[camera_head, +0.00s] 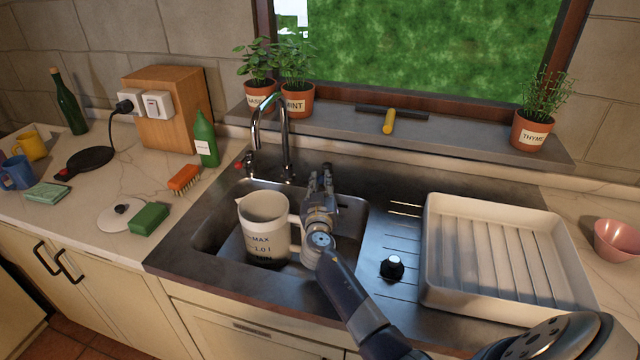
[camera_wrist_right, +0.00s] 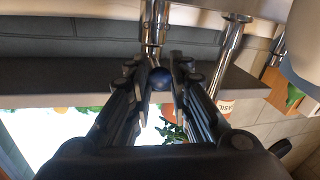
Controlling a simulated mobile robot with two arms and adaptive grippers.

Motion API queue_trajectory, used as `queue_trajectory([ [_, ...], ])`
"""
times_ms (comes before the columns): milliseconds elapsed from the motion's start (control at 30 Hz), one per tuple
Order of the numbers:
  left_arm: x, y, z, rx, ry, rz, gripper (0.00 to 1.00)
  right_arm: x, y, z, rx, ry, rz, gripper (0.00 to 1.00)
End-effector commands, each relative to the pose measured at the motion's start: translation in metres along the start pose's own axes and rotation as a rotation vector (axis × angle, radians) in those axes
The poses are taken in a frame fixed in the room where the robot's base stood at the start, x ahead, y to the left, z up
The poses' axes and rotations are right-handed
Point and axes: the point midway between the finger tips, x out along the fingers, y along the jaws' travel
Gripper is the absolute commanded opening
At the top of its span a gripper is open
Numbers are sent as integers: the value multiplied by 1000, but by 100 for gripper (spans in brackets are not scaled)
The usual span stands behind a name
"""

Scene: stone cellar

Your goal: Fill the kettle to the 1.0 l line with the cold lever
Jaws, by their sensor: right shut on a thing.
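The kettle (camera_head: 262,238), a cream jug with MAX and 1.0 l marks, stands upright in the sink basin (camera_head: 215,225). Its handle is to the right, partly behind my right arm. No water stream shows, and I cannot tell the level inside. The chrome tap (camera_head: 287,145) arches behind the kettle, with a red-ended lever (camera_head: 240,165) on its left. My right gripper (camera_head: 322,176) is right of the tap, shut on the cold lever; its blue ball end (camera_wrist_right: 160,78) shows between the fingers in the wrist view. The gripper hides this lever in the head view. My left gripper is not visible.
A drying tray (camera_head: 432,270) and a black-and-white knob (camera_head: 392,267) are right of the basin. Potted herbs stand on the sill (camera_head: 450,140).

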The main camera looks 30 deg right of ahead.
Motion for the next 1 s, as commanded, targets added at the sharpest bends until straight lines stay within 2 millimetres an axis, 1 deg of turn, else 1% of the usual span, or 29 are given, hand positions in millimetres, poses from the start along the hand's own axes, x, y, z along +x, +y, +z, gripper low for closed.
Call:
queue_trajectory([
  [100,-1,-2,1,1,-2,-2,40,-1,10,3,-6,17,-84,0],
  [400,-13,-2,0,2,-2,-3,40,-1,25,5,-7,54,-283,0],
  [567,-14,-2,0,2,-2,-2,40,-1,27,5,-1,64,-318,0],
  [833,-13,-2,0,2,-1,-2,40,-1,27,5,-1,64,-319,0],
  [867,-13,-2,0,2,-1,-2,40,-1,27,5,-1,64,-319,21],
  [900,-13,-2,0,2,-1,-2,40,-1,27,5,-1,64,-319,30],
  [933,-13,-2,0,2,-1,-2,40,-1,27,5,-1,64,-319,37],
  [967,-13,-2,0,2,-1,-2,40,-1,27,5,-1,64,-318,40],
  [1000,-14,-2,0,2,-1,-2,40,-1,27,5,-1,64,-318,40],
])
